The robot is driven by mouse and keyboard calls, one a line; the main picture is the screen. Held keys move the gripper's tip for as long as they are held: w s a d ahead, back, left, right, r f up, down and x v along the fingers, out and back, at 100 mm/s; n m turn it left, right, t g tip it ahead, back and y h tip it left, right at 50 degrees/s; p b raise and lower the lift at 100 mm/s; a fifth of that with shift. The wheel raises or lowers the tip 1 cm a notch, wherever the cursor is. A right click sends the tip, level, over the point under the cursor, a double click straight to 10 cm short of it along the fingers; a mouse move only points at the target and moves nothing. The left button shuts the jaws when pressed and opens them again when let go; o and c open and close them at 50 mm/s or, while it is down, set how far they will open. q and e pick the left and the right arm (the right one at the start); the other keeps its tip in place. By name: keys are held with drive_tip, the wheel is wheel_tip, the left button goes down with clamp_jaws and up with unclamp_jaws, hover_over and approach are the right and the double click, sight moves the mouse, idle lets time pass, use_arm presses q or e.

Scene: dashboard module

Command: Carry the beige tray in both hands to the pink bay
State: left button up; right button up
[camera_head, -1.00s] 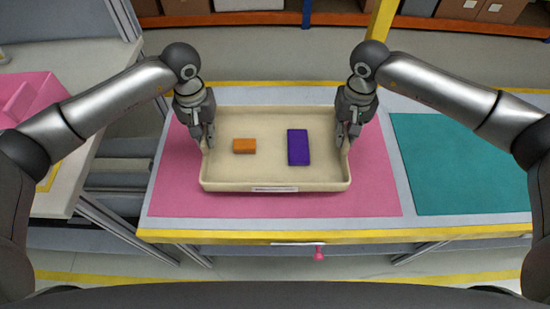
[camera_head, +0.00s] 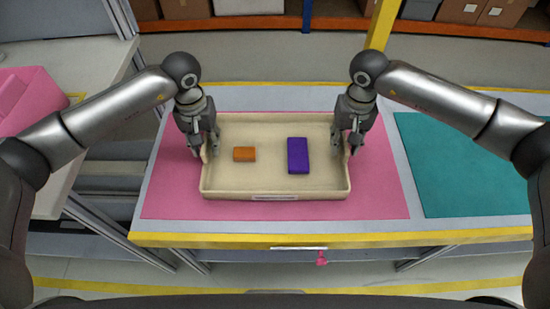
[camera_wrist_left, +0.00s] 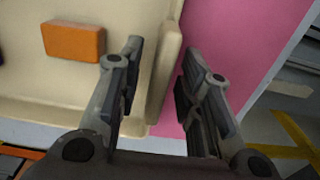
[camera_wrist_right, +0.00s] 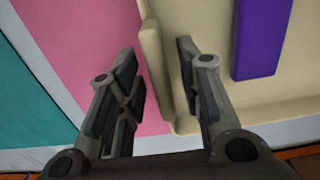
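The beige tray (camera_head: 275,188) sits level on the pink bay (camera_head: 375,190) and appears to rest on it. An orange block (camera_head: 244,154) and a purple block (camera_head: 298,155) lie inside it. My left gripper (camera_head: 206,150) is at the tray's left wall, and my right gripper (camera_head: 347,148) is at its right wall. In the left wrist view the open fingers (camera_wrist_left: 160,75) straddle the wall, with gaps beside it. In the right wrist view the fingers (camera_wrist_right: 155,75) also stand apart around the opposite wall.
A teal area (camera_head: 470,165) lies to the right on the same table. A yellow post (camera_head: 382,25) rises behind the table. Another bench (camera_head: 75,120) with a pink bin (camera_head: 30,100) stands at the left. Shelves with boxes line the back.

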drive_tip(key=shift+r, duration=0.2)
use_arm(q)
wheel_tip(320, 180, up, 12)
use_arm(e)
wheel_tip(320, 180, up, 12)
drive_tip(key=shift+f, duration=0.2)
idle(0.5)
use_arm(q)
drive_tip(key=shift+f, duration=0.1)
use_arm(e)
drive_tip(key=shift+s+f, duration=0.1)
idle(0.3)
